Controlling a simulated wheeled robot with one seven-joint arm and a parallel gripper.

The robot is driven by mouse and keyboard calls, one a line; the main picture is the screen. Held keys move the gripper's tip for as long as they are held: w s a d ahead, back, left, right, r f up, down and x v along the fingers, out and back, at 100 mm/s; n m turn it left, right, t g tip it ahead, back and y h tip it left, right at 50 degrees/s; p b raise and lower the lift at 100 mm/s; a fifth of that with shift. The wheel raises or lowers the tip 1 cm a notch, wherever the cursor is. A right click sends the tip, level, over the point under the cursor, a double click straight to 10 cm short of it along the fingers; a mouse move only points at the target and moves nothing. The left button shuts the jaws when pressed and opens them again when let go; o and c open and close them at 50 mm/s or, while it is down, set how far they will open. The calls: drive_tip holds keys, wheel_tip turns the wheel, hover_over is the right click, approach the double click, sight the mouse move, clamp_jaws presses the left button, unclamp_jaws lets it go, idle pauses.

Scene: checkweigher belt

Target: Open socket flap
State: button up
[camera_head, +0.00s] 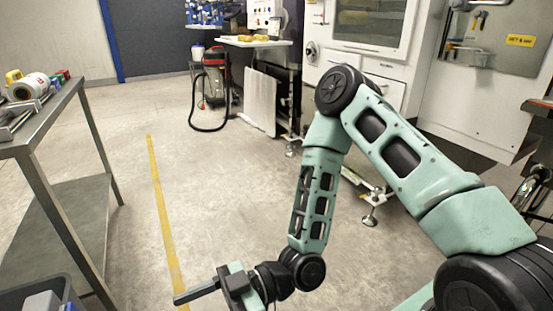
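My gripper (182,297) is low in the picture, left of centre, above the bare concrete floor. It points to the left and is seen from the side. Only one dark finger shows clearly, so I cannot tell whether it is open or shut. Nothing shows at its tip, and it touches nothing that I can see. I cannot make out a socket flap. The white machine cabinet (330,61) at the back has small fittings, too small to identify.
A metal table (42,124) with rolls and small items stands at left. A grey bin (20,296) is at lower left. A red-and-grey vacuum (214,78) with a black hose stands at the back. A yellow line (160,200) crosses the open floor.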

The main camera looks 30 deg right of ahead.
drive_tip(key=d, duration=0.5)
drive_tip(key=w+d+r+m+t+h+p, duration=0.1)
drive_tip(key=w+d+r+m+h+p, duration=0.15)
drive_tip(key=r+h+p, duration=0.5)
drive_tip(key=w+d+r+m+t+h+p, duration=0.1)
drive_tip(key=w+d+r+m+h+p, duration=0.15)
drive_tip(key=r+h+p, duration=0.55)
drive_tip(key=s+d+r+m+g+h+p, duration=0.1)
drive_tip(key=s+r+p, duration=0.4)
drive_tip(key=r, duration=0.5)
drive_tip(key=s+r+m+h+p, duration=0.1)
drive_tip(key=s+r+m+p, duration=0.3)
drive_tip(key=s+r, duration=0.3)
drive_tip(key=shift+s+d+r+g+p, duration=0.15)
drive_tip(key=shift+d+r+g+p, duration=0.45)
drive_tip(key=shift+r, duration=1.45)
drive_tip(key=shift+a, duration=0.25)
